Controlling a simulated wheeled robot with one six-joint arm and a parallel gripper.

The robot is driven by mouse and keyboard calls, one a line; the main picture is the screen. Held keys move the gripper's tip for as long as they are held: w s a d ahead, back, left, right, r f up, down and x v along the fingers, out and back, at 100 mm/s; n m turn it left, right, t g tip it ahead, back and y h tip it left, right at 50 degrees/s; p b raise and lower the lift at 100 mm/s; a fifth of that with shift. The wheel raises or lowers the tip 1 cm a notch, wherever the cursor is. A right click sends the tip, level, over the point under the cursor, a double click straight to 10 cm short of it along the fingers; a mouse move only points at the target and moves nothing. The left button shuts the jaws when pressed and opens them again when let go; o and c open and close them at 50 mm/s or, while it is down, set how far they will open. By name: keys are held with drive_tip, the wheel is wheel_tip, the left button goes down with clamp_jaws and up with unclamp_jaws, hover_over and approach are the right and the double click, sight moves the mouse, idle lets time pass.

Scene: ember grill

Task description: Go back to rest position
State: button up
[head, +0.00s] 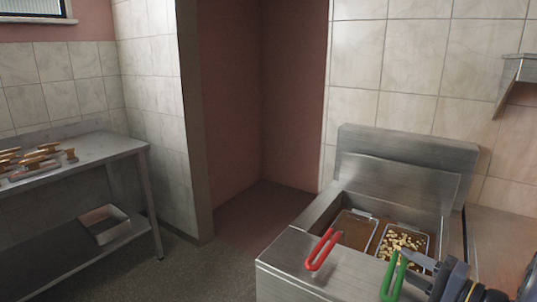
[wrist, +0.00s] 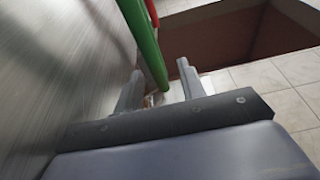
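My gripper (head: 428,276) is at the lower right of the head view, close to the green basket handle (head: 394,276). In the wrist view my gripper (wrist: 158,72) has its two fingers apart. The green handle (wrist: 143,42) crosses the view just past the fingertips, in line with the gap. I cannot tell whether it touches a finger. The fryer (head: 290,262) holds two baskets in brown oil. The right basket (head: 429,240) has yellow pieces in it. The left basket (head: 345,215), beside the red handle (head: 321,249), shows no pieces.
A steel table (head: 95,152) at the left bears several brown-handled items (head: 40,155), with a tray (head: 104,224) on its lower shelf. Open floor (head: 200,270) lies between table and fryer. A metal shelf (head: 518,72) juts from the wall at upper right.

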sight(398, 257)
drive_tip(key=x, duration=0.1)
drive_tip(key=p+x, duration=0.1)
drive_tip(key=x, duration=0.1)
drive_tip(key=shift+w+a+r, duration=0.1)
drive_tip(key=shift+r, duration=0.45)
